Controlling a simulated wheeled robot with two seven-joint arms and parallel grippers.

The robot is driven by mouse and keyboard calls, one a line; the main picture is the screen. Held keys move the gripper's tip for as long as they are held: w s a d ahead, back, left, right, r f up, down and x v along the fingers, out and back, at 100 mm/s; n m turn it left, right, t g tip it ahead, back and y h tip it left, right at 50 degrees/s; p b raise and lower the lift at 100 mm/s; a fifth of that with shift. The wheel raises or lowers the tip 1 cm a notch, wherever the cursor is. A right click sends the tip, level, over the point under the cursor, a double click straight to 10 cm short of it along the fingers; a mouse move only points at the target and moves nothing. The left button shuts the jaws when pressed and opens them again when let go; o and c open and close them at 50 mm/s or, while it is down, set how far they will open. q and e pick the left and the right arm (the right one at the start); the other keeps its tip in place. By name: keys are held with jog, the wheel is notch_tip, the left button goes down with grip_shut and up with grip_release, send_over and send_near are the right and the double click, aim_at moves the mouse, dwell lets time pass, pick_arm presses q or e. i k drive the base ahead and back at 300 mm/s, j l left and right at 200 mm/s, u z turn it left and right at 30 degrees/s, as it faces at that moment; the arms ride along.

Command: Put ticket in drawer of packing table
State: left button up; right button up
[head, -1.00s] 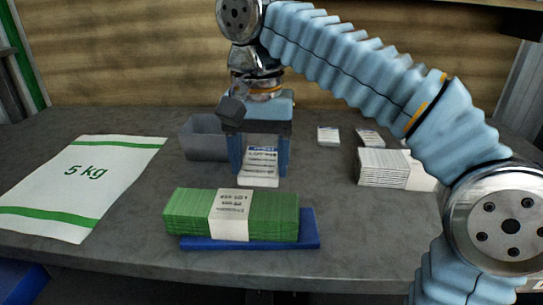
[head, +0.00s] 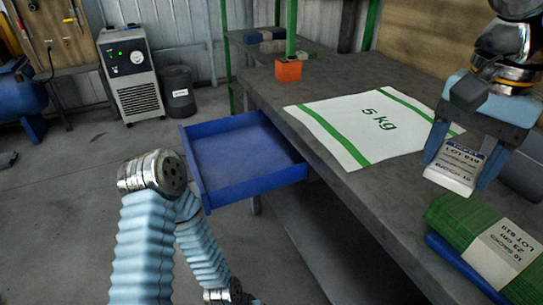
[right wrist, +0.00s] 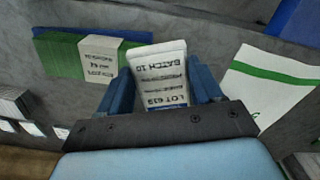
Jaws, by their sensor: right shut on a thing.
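My right gripper (head: 465,158) is shut on a white printed ticket (head: 457,166) with a dark blue band. It holds the ticket over the packing table (head: 350,200), between the 5 kg sack and the green bundle. In the right wrist view the ticket (right wrist: 160,78) sits between the blue fingers of the gripper (right wrist: 162,85) and reads BATCH 10 and LOT 619. The blue drawer (head: 262,188) is pulled out at the table's left side and looks empty. My left arm shows at the lower left of the head view, but its gripper does not.
A flat white 5 kg sack (head: 372,122) lies on the table. A banded green bundle (head: 470,220) rests on a blue slab (head: 462,262) near the front edge. An orange block (head: 288,70) stands by a green post. A machine (head: 133,78) and a bin (head: 179,93) stand on the floor.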

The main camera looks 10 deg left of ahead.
aim_at(232, 161)
jog(key=i+j+u, duration=0.1)
jog(key=j, duration=0.25)
jog(key=i+j+u, duration=0.15)
jog(key=j, duration=0.25)
jog(key=j+u, duration=0.1)
jog(key=j, duration=0.25)
jog(key=i+j+u, duration=0.1)
jog(key=j, duration=0.25)
jog(key=i+j, duration=0.3)
jog(key=j, duration=0.25)
